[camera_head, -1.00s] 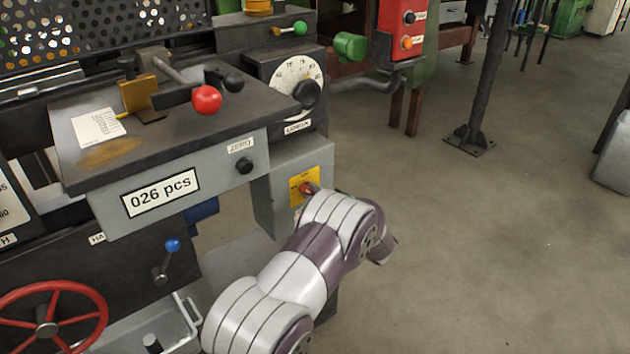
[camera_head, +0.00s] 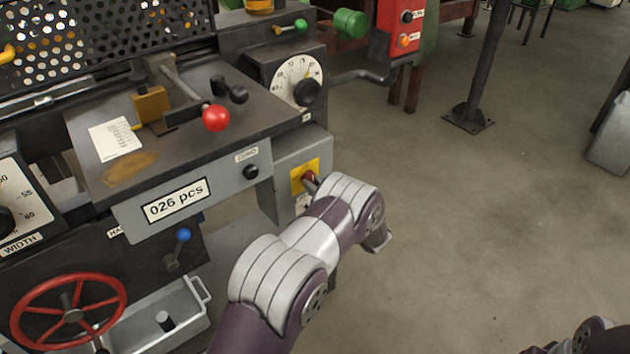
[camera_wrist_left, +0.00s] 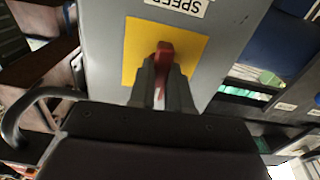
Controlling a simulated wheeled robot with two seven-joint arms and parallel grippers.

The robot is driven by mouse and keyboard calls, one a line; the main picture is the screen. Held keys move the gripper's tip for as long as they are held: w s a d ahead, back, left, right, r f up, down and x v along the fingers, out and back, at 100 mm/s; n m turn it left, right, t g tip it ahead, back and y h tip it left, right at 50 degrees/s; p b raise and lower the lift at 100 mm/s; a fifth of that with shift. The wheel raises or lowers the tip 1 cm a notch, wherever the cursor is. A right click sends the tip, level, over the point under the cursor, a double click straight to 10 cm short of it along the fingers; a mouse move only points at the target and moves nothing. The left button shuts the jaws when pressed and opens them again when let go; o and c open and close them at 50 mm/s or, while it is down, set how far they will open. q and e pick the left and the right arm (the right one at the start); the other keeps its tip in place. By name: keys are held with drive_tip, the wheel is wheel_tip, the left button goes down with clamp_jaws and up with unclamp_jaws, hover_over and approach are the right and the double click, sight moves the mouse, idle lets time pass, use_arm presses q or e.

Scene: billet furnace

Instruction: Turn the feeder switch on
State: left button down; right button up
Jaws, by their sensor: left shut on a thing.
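The feeder switch is a small red lever (camera_head: 309,176) on a yellow plate (camera_head: 297,183), on the grey box at the right end of the machine. In the left wrist view the red lever (camera_wrist_left: 166,56) stands in front of the yellow plate (camera_wrist_left: 190,47). My left gripper (camera_wrist_left: 162,82) is shut on the lever, one finger on each side. In the head view my left forearm and wrist hide most of the gripper (camera_head: 313,184). I cannot tell the switch's position. My right gripper does not show; only part of my arm is at the bottom right.
A red-ball lever (camera_head: 216,118) stands on the machine top. A red handwheel (camera_head: 69,313) and a blue-ball lever (camera_head: 182,236) are at lower left. The floor at right is open around a dark post (camera_head: 485,70).

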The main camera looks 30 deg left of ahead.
use_arm(q)
drive_tip(key=shift+f+m, duration=0.1)
drive_tip(key=shift+m, duration=0.3)
drive_tip(key=c, duration=1.1)
unclamp_jaws()
drive_tip(key=shift+o, duration=0.2)
drive_tip(key=p+v, duration=0.1)
drive_tip(key=v, duration=1.1)
drive_tip(key=shift+d+p, duration=0.35)
drive_tip(key=shift+p, duration=0.05)
